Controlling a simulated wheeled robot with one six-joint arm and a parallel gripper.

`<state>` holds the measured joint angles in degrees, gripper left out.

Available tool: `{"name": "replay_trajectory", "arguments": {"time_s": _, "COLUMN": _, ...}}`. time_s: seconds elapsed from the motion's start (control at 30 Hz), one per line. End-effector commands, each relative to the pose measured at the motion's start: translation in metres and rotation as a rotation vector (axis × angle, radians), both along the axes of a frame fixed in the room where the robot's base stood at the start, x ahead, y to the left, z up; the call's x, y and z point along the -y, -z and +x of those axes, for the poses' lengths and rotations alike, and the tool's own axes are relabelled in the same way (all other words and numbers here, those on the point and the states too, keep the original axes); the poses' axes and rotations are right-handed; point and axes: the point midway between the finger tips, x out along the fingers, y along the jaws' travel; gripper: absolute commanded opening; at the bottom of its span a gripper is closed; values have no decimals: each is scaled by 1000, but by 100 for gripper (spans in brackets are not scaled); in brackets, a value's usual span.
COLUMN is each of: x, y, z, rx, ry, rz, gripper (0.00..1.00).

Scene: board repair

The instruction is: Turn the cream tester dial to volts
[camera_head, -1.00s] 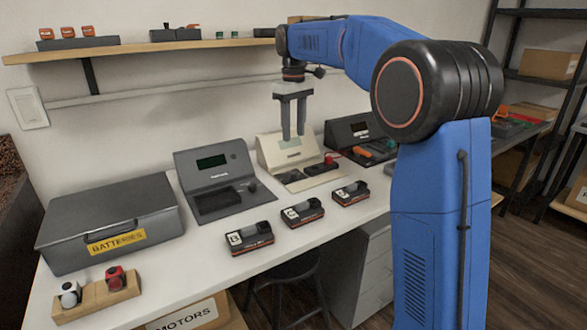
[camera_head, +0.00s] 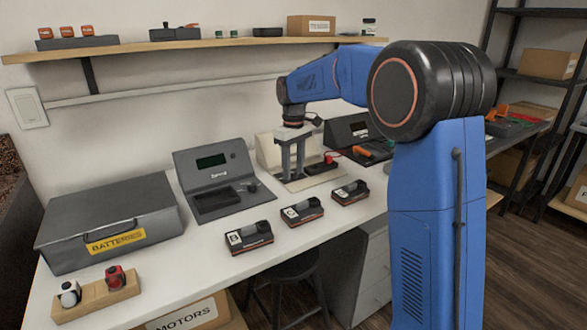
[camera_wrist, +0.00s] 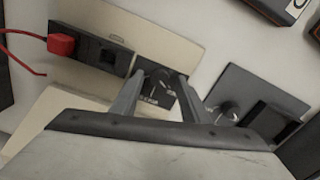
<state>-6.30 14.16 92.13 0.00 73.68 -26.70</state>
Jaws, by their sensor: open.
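The cream tester (camera_head: 266,152) stands on the bench with a sloped back and a low front panel. It also shows in the wrist view as a cream panel (camera_wrist: 135,28). Its dial (camera_wrist: 161,74) sits on a small black plate with light markings. My gripper (camera_head: 293,177) is open and points down over the tester's front panel. In the wrist view, my two fingertips (camera_wrist: 162,76) stand one on each side of the dial. I cannot tell whether they touch it, nor read the setting the dial points to.
A dark grey tester (camera_head: 213,178) with its own knob (camera_wrist: 228,112) stands left of it. Another dark tester (camera_head: 347,132) stands to the right. A red plug (camera_wrist: 62,45) sits on the cream panel. Battery packs (camera_head: 302,212) lie in front. A grey batteries case (camera_head: 105,218) is at left.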

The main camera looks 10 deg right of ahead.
Motion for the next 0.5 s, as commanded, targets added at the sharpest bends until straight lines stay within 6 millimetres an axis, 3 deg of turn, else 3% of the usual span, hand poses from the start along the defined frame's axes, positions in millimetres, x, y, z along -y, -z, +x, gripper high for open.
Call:
{"name": "replay_trajectory", "arguments": {"time_s": 0.23, "x": 0, "y": 1, "z": 0, "rx": 0, "ry": 0, "rz": 0, "gripper": 41}}
{"name": "replay_trajectory", "arguments": {"time_s": 0.4, "x": 0, "y": 0, "z": 0, "rx": 0, "ry": 0, "rz": 0, "gripper": 1}}
{"name": "replay_trajectory", "arguments": {"time_s": 0.5, "x": 0, "y": 0, "z": 0, "rx": 0, "ry": 0, "rz": 0, "gripper": 0}}
